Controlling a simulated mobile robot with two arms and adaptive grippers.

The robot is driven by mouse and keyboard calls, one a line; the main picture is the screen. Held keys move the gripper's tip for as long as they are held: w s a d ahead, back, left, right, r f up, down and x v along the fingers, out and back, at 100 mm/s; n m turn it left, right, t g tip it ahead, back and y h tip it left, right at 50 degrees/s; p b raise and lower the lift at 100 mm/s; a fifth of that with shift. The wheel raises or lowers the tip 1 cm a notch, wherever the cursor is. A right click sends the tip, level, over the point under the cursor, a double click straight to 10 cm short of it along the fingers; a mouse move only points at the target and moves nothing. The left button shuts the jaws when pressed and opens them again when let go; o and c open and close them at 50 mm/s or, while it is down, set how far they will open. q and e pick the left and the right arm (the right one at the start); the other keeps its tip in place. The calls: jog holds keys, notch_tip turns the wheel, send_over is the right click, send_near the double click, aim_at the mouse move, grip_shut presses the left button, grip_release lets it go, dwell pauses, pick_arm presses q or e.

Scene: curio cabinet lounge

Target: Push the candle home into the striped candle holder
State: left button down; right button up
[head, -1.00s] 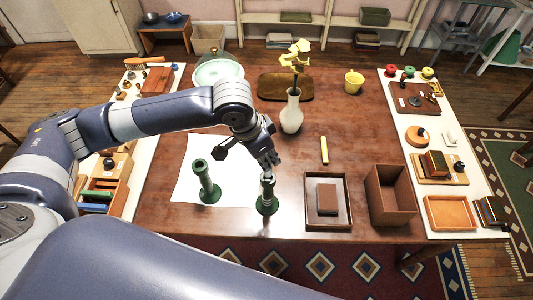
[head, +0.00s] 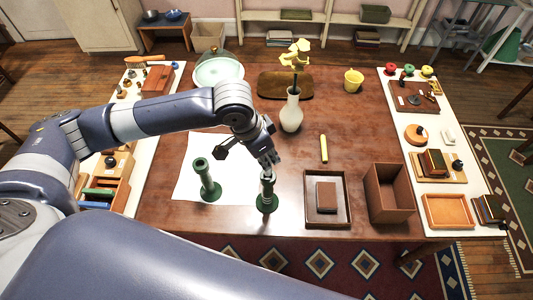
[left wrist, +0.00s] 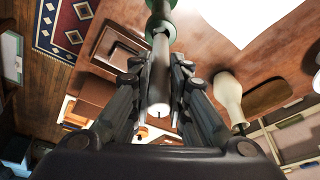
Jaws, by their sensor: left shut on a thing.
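A pale candle (left wrist: 158,88) is clasped between the fingers of my left gripper (left wrist: 160,85) in the left wrist view. The candle lines up with a green holder (left wrist: 160,22), and its far end meets the holder's mouth; how deep it sits is hidden. In the head view my left gripper (head: 268,164) is directly above this holder (head: 267,199), which stands upright near the table's front edge and shows a pale band near its top. A second green holder (head: 207,181) stands to its left at the white sheet. My right gripper is out of view.
A yellow stick (head: 323,149) lies right of the gripper. A tray with a brown block (head: 326,197) and an open brown box (head: 388,194) stand further right. A white vase (head: 291,111) with yellow flowers stands behind. Bare table lies between them.

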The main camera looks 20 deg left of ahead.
aim_at(266, 174)
pick_arm(q)
jog(key=shift+f, duration=0.1)
jog(key=shift+f, duration=1.4)
jog(key=c, duration=1.5)
grip_release()
jog(key=shift+o, duration=0.2)
jog(key=shift+r, duration=0.15)
jog(key=v, duration=1.1)
jog(key=shift+s+r, duration=0.15)
jog(key=shift+r, duration=0.2)
jog(key=shift+a, duration=0.1)
